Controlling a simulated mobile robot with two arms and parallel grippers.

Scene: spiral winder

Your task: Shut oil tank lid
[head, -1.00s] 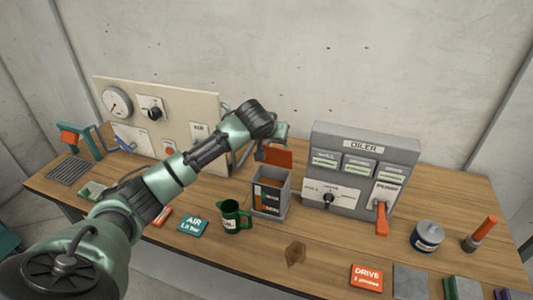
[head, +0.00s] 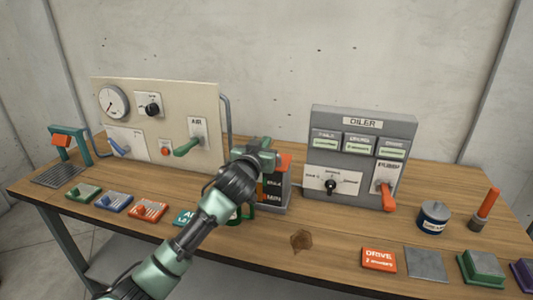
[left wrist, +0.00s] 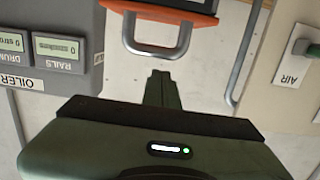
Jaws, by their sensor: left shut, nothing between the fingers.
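The oil tank (head: 283,196) is a small grey box with a gauge front, on the bench left of the oiler panel. Its orange lid (head: 285,163) shows just right of my gripper and still stands raised above the tank. Its exact tilt is hidden. In the left wrist view the lid (left wrist: 178,10) lies at the top, with its grey loop handle (left wrist: 155,47) beyond my fingertips. My left gripper (head: 264,146) is over the tank, shut and empty. It also shows in the left wrist view (left wrist: 160,76), apart from the handle. My right gripper is out of view.
The grey oiler panel (head: 360,145) with an orange lever (head: 388,196) stands right of the tank. The air panel (head: 180,95) with a green lever stands to the left. A green jug (head: 250,211) is mostly hidden behind my arm. A blue can (head: 433,217) stands farther right.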

